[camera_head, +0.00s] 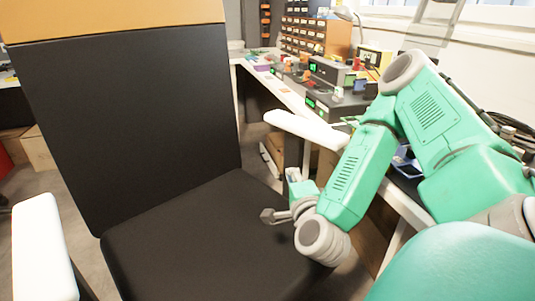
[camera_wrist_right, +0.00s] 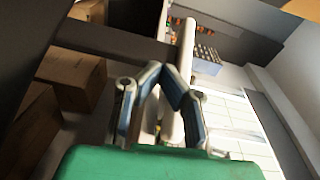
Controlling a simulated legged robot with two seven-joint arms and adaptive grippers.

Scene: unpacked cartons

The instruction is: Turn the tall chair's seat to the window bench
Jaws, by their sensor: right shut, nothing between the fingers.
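The tall chair has a black backrest (camera_head: 130,110) with an orange band on top, a black seat (camera_head: 190,245) and white armrests. The right armrest (camera_head: 305,130) points toward the window bench; the left armrest (camera_head: 40,250) is at the lower left. The window bench (camera_head: 272,83), with a white edge, runs along the window wall at the right. My right gripper (camera_head: 277,214) is over the right side of the seat, below the right armrest. In the wrist view its fingertips (camera_wrist_right: 164,70) meet, with nothing seen between them. My left gripper is out of view.
Electronics boxes (camera_head: 340,104) and a drawer cabinet (camera_head: 318,37) crowd the bench. Cardboard boxes (camera_wrist_right: 76,78) stand on the floor in the wrist view. My green right arm covers part of the bench. Some floor shows between chair and bench.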

